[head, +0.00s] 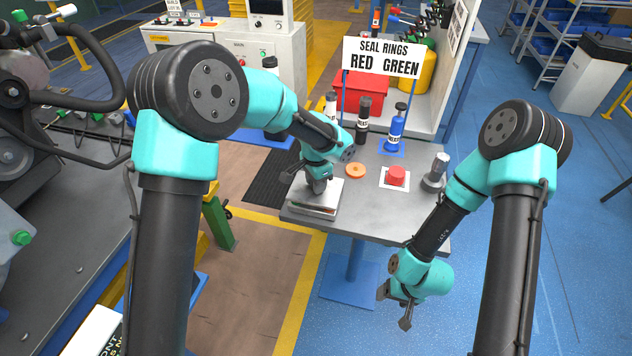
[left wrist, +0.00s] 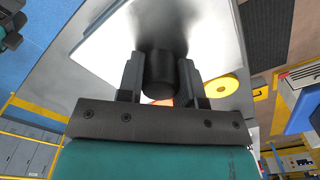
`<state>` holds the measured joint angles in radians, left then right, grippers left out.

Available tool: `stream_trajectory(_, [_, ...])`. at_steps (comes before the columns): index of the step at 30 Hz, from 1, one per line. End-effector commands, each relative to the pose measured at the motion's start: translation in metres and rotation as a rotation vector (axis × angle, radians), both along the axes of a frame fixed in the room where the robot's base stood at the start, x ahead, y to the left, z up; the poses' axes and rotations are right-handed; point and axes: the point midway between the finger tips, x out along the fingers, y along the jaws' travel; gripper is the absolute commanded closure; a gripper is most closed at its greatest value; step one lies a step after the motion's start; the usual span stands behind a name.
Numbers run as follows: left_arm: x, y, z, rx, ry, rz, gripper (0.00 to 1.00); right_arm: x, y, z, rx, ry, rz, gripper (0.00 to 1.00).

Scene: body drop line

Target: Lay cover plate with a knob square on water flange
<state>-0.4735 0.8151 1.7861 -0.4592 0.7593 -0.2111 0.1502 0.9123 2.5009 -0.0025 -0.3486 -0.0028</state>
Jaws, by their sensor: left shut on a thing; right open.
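My left gripper (head: 318,178) is shut on the dark knob of the cover plate, at the left end of the grey table. The black round knob (left wrist: 159,76) sits between the two fingers in the left wrist view. The flat silvery cover plate (head: 328,191) extends beneath it and shows bright in the left wrist view (left wrist: 215,38). It appears to lie on or just above a light stack; I cannot tell whether they touch. My right gripper (head: 402,299) is open and empty, low in front of the table's right part. I cannot make out the water flange with certainty.
On the grey table (head: 375,213) are an orange disc (head: 355,170), a red piece (head: 397,174) on a white square, dark and blue bottles (head: 396,134), and a metal cylinder (head: 440,163). A seal rings sign (head: 383,57) stands behind. Machinery (head: 15,150) fills the left side.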

Motion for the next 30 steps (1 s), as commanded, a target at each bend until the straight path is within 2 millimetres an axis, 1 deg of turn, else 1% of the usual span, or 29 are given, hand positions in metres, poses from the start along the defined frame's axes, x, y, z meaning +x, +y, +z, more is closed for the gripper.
stream_trajectory(30, [0.0,0.0,-0.015,0.0,0.0,0.0,0.96,0.0,0.0,0.0,0.0,0.0,0.0,0.29])
